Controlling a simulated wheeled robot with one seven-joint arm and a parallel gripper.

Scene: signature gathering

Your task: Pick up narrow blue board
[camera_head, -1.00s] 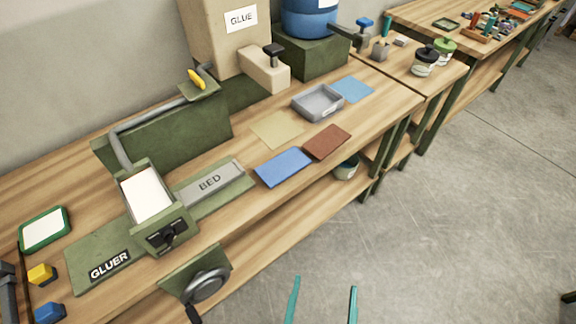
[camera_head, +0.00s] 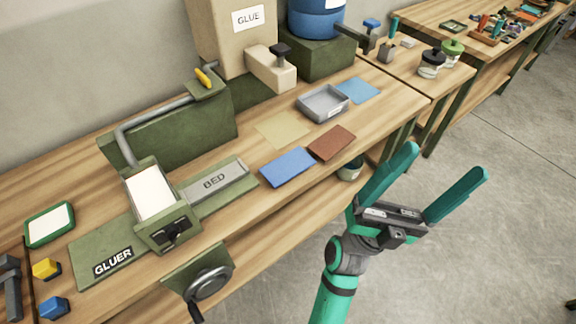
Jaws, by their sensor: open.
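Two blue boards lie flat on the wooden bench. A darker blue board (camera_head: 287,167) is at the front edge, left of the red-brown board (camera_head: 332,143). A lighter blue board (camera_head: 358,90) lies farther back, right of the grey tray (camera_head: 323,103). I cannot tell for certain which one is the narrow one. My gripper (camera_head: 445,172) is open and empty, its teal fingers spread wide. It is in front of the bench, over the floor, right of the darker blue board and touching nothing.
A tan board (camera_head: 281,129) lies behind the darker blue one. The gluer (camera_head: 150,205) with its bed (camera_head: 216,182) stands to the left. A glue box (camera_head: 228,35) and blue drum (camera_head: 316,18) stand at the back. Open floor (camera_head: 500,220) is at right.

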